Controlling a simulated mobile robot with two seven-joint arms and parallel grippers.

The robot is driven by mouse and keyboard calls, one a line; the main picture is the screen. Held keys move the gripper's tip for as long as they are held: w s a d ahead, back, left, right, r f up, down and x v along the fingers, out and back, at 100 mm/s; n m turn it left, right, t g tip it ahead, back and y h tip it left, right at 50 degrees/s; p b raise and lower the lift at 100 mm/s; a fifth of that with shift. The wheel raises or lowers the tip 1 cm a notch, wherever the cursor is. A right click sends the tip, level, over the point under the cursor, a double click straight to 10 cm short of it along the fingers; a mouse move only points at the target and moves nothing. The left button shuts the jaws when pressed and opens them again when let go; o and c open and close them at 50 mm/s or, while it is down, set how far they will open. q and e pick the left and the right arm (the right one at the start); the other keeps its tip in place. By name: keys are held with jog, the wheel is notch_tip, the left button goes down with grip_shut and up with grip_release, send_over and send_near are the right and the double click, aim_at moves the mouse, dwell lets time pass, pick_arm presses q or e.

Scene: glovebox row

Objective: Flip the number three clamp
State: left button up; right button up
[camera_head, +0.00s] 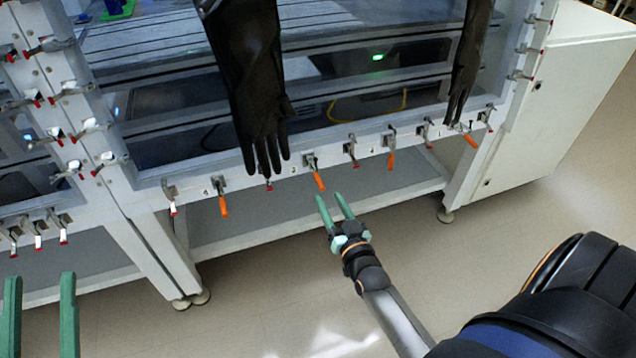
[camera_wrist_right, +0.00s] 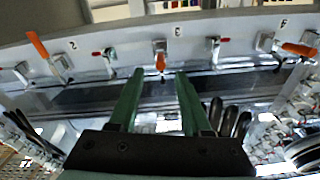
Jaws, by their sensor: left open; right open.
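The number three clamp (camera_head: 311,163) sits on the lower rail of the glovebox front, beside a small 3 label. Its orange handle (camera_head: 319,181) hangs downward. My right gripper (camera_head: 329,197) is open and empty, its green fingertips just below and in front of that handle. In the right wrist view the clamp's orange handle (camera_wrist_right: 160,63) lies between and beyond the two open fingers, apart from both as far as I can tell. My left gripper (camera_head: 40,278) is open and empty at the lower left, away from the clamps.
Other orange-handled clamps (camera_head: 223,205) (camera_head: 390,159) and red-tipped clamps (camera_head: 351,150) line the same rail. A black glove (camera_head: 250,80) hangs close to the left of clamp three. Another glove (camera_head: 470,60) hangs at right. The floor (camera_head: 520,210) in front is clear.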

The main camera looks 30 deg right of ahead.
aim_at(324, 191)
jog(key=b+x, duration=0.1)
jog(key=x, duration=0.4)
jog(key=shift+b+x, duration=0.45)
jog(key=shift+x, duration=0.5)
jog(key=shift+w+d, duration=0.1)
jog(key=shift+w, duration=0.4)
pick_arm(q)
jog(key=s+r+m+h, duration=0.4)
jog(key=r+h, duration=0.1)
jog(key=shift+s+d+r+m+t+h, duration=0.3)
jog(key=shift+s+d+h, duration=0.1)
pick_arm(e)
grip_shut()
